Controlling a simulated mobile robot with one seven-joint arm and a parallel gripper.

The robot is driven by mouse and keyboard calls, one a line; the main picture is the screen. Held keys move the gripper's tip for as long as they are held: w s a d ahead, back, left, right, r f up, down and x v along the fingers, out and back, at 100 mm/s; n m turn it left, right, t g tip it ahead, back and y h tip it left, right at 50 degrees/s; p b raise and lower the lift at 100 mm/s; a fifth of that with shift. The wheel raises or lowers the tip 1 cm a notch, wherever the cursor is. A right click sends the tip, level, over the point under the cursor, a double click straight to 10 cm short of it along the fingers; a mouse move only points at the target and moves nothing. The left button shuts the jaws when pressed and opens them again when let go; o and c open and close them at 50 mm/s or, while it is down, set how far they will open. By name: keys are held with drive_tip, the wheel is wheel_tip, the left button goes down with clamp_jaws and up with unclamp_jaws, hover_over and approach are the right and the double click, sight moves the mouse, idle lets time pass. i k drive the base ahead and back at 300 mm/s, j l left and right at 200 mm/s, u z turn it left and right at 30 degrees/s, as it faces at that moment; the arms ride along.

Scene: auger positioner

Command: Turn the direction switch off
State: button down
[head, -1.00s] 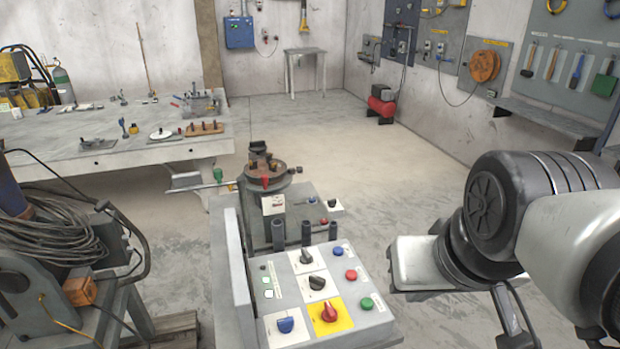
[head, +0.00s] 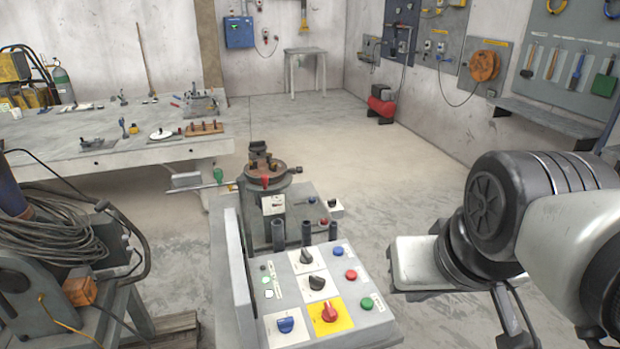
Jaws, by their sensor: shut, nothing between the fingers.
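The sloped control box (head: 375,318) stands in the lower middle of the head view. A blue knob (head: 286,325) sits at the lower left and a red knob (head: 329,313) on a yellow plate. The labels are too small to read, so I cannot tell which knob is the direction switch. My arm is at the right, apart from the box.
The positioner with its round brown table (head: 272,175) stands behind the box, with upright dark posts between. A grey upright plate (head: 236,265) borders the box on the left. A cable-laden cart (head: 60,245) stands left, a workbench (head: 150,152) behind it. Floor right of the positioner is clear.

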sight(316, 283)
drive_tip(key=u, duration=0.45)
drive_tip(key=l+u, duration=0.55)
drive_tip(key=u, duration=0.25)
drive_tip(key=k+l+u, duration=0.1)
drive_tip(key=l+u, duration=0.15)
drive_tip(key=u, duration=0.15)
drive_tip(key=k+l+u, duration=0.2)
drive_tip(key=l, duration=0.25)
drive_tip(key=k+l+u, duration=0.25)
drive_tip(key=k+l, duration=0.55)
drive_tip(key=l, duration=0.25)
